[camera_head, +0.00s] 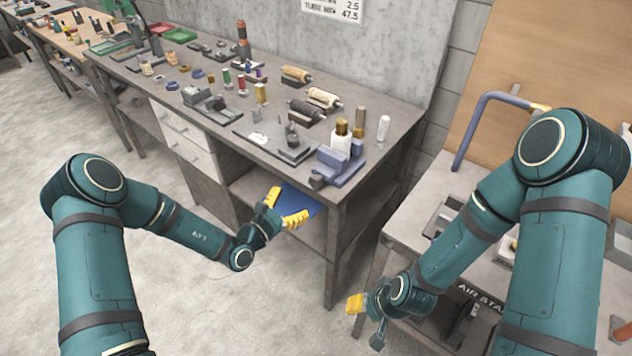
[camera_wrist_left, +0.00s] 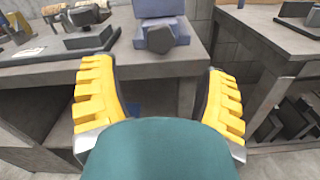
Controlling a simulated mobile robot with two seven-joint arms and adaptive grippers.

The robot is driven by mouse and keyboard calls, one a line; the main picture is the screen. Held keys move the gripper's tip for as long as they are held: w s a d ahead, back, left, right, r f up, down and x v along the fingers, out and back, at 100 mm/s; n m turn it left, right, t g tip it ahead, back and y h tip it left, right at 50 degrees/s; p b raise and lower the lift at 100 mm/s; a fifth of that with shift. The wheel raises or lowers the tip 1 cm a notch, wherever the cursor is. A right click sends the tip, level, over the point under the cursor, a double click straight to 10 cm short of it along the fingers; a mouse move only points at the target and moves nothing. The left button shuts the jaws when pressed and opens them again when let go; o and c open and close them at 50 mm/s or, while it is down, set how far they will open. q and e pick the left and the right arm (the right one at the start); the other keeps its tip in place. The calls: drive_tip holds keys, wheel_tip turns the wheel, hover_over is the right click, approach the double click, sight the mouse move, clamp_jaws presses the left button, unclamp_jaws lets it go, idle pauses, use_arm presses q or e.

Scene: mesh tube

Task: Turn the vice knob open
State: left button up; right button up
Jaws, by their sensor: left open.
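A blue-grey vice (camera_head: 345,170) sits at the front right corner of the grey workbench. Its dark knob (camera_head: 317,179) points out over the bench's front edge. In the left wrist view the knob (camera_wrist_left: 160,40) is a dark, many-sided disc in front of the vice body (camera_wrist_left: 160,10), centred ahead of my fingers. My left gripper (camera_head: 284,207) is open and empty, below and to the left of the knob, and does not touch it. Its two yellow fingers (camera_wrist_left: 158,72) are spread wide. My right gripper (camera_head: 356,303) is low beside the right table, with its finger opening unclear.
The workbench (camera_head: 225,120) carries bottles, rollers and small tools. A white bottle with a gold cap (camera_head: 341,140) stands behind the vice. A blue item lies on the shelf (camera_head: 310,228) under the bench. A second table with a blue pipe (camera_head: 470,130) stands at right.

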sight(313, 183)
use_arm(q)
drive_tip(key=x, duration=1)
drive_tip(key=shift+w+d+b, duration=0.2)
drive_tip(key=shift+b, duration=0.2)
drive_tip(key=c, duration=1.2)
